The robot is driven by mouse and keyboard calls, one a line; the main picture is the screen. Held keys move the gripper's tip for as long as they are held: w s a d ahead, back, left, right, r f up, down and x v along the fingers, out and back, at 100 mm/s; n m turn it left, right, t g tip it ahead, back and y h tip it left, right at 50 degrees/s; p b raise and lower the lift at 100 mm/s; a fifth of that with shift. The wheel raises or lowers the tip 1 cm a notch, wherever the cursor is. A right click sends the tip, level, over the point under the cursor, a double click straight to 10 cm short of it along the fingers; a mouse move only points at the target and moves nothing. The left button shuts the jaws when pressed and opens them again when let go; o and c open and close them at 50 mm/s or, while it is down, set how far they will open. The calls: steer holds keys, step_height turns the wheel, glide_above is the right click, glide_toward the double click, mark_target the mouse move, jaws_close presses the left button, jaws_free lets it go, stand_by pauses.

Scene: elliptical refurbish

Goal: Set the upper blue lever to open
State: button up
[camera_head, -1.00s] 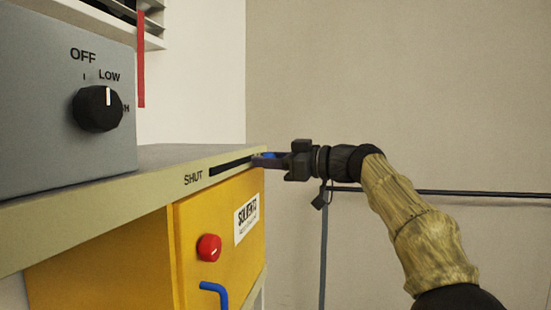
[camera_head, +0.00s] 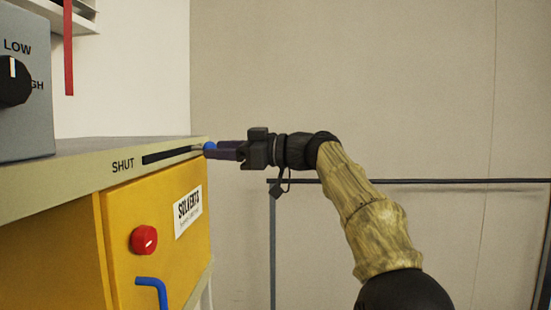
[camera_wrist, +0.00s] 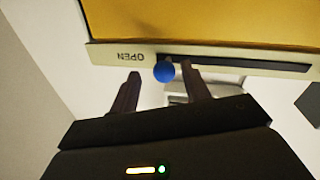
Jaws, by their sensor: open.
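The upper blue lever shows as a round blue knob (camera_head: 209,148) at the right end of a dark slot in the bench's front edge. The word SHUT (camera_head: 123,166) stands at the slot's left end. In the wrist view the knob (camera_wrist: 164,71) is at the slot end beside the upside-down word OPEN (camera_wrist: 127,57). My gripper (camera_wrist: 160,72) is open, with one finger on each side of the knob. In the head view my gripper (camera_head: 220,150) points left at the knob. I cannot tell whether a finger touches it.
A yellow solvents cabinet (camera_head: 140,210) sits below the slot, with a red knob (camera_head: 144,239) and a bent blue handle (camera_head: 153,286). A grey box with a dial (camera_head: 14,82) stands on the bench. A dark rail (camera_head: 440,181) runs along the back wall.

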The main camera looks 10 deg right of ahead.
steer(key=b+v, duration=0.4)
steer(key=v, duration=1)
steer(key=shift+d, duration=0.15)
steer(key=shift+f, duration=0.1)
steer(key=w+a+f+m+t+h, duration=0.1)
steer(key=w+f+m+h, duration=0.1)
steer(key=w+f+m, duration=0.3)
steer(key=w+a+f+m+h, duration=0.1)
steer(key=a+f+m+h, duration=0.1)
steer(key=f, duration=0.6)
step_height(320, 180, down, 17)
steer(key=m+g+h, duration=0.1)
steer(key=m+h, duration=0.4)
steer(key=s+d+f+m+g+h+b, duration=0.1)
steer(key=s+d+f+m+g+h, duration=0.1)
steer(key=s+f, duration=1.1)
steer(key=s+d+f+m+g+h, duration=0.1)
steer(key=s+d+f+h, duration=0.3)
steer(key=s+f, duration=1)
step_height(320, 180, down, 3)
steer(key=shift+r+m+g+h+b, duration=0.2)
steer(key=shift+m+g+h+b, duration=0.2)
steer(key=shift+g+h, duration=0.3)
